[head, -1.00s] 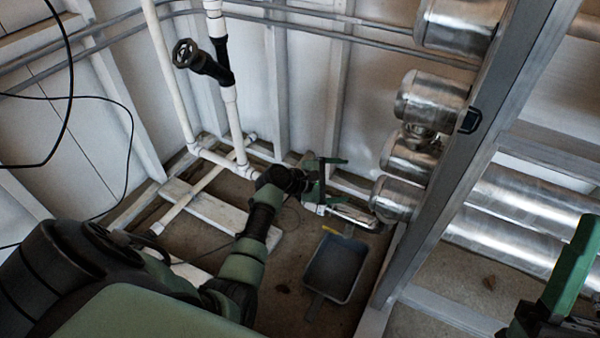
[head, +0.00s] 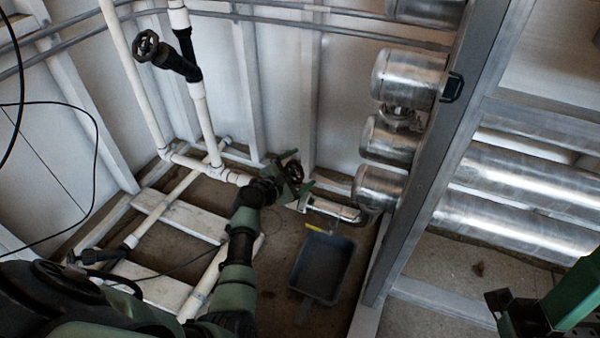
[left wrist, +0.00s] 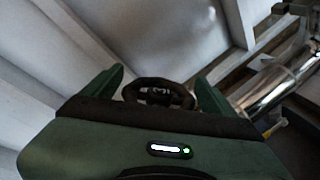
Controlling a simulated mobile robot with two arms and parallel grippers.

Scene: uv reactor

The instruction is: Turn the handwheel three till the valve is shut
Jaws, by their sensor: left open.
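A dark handwheel (head: 294,171) sits low by the wall, at the end of the white pipe near the shiny elbow. No label shows which number it bears. My left gripper (head: 299,172) is open at this wheel, with green fingers on either side of it. In the left wrist view the wheel (left wrist: 158,93) stands between the two spread fingers, with gaps at both sides. The valve body is mostly hidden behind my gripper. My right gripper (head: 540,310) is partly in view at the lower right, away from the valves; its jaw state is unclear.
Another black handwheel (head: 146,45) is on the upper pipe, and a dark valve (head: 98,256) lies low at the left. A grey dustpan (head: 322,265) lies on the floor near my left arm. Metal cylinders (head: 408,77) and a grey post (head: 435,150) stand to the right.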

